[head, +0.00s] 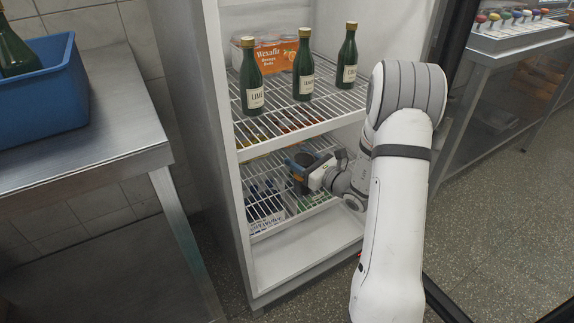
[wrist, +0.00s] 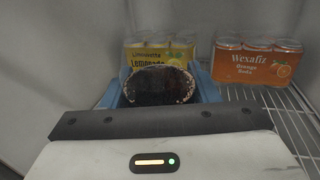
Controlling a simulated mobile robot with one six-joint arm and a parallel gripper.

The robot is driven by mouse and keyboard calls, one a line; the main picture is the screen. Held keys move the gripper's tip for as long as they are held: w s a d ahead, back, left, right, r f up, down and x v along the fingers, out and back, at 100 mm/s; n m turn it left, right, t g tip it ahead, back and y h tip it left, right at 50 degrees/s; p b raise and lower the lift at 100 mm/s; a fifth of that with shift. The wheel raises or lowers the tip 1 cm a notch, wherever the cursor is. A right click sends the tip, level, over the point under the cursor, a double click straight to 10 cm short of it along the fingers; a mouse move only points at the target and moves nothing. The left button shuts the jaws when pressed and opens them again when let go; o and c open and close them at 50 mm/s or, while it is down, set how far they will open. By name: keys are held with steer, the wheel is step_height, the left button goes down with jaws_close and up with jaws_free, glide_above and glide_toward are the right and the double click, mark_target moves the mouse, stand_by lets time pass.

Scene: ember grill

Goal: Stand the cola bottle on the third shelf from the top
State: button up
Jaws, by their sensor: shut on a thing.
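The cola bottle is a dark, round-ended thing in the wrist view (wrist: 158,86). In the head view a dark piece of it (head: 301,161) shows at my gripper. My gripper (head: 300,172) is shut on it, with blue fingers on both sides in the wrist view (wrist: 160,76). It is inside the white fridge, between the shelf with green bottles (head: 285,122) and the wire shelf below (head: 258,222). I cannot tell whether the bottle touches that lower shelf. The fridge's top is out of view, so I cannot count shelves from the top.
A yellow lemonade pack (wrist: 176,50) stands behind the bottle, and an orange soda pack (wrist: 258,60) stands to its right. Three green bottles (head: 304,70) stand on the shelf above. The fridge's left wall (head: 203,120) is close. A blue crate (head: 45,95) sits on the left counter.

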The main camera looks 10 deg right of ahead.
steer(key=w+a+f+b, duration=0.2)
steer(key=w+f, duration=0.1)
steer(key=w, duration=0.1)
steer(key=shift+w+a+f+b, duration=0.2)
steer(key=shift+a+b, duration=0.15)
steer(key=shift+a, duration=0.05)
steer(key=shift+f, duration=0.2)
steer(key=o, duration=1.4)
